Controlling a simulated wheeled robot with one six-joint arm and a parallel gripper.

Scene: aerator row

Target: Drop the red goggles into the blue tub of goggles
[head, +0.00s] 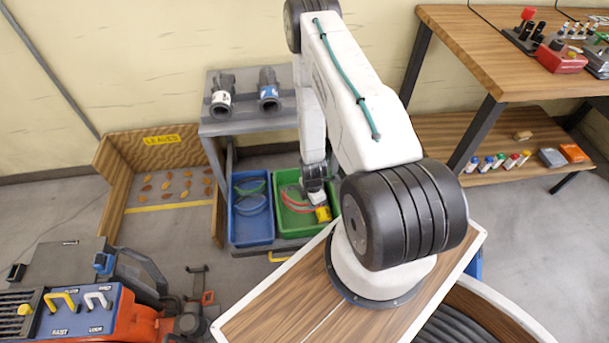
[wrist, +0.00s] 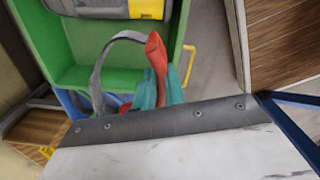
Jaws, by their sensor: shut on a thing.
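The red goggles (wrist: 156,52) show in the wrist view as a red piece with a grey strap curving off to the left. My gripper (wrist: 159,92) is shut on them between its teal finger pads. In the head view my gripper (head: 316,196) is low over the green tub (head: 291,230), and a red curved edge of the goggles (head: 293,206) shows beside it. I cannot tell whether they touch the tub. The blue tub (head: 250,240) stands just left of the green one, with blue and green goggles in it.
A grey thing with a yellow end (wrist: 150,9) lies in the green tub. A grey stand (head: 245,125) holding two dark pipe fittings rises behind the tubs. A wooden leaf bin (head: 160,145) is at left, and a workbench (head: 500,60) is at right.

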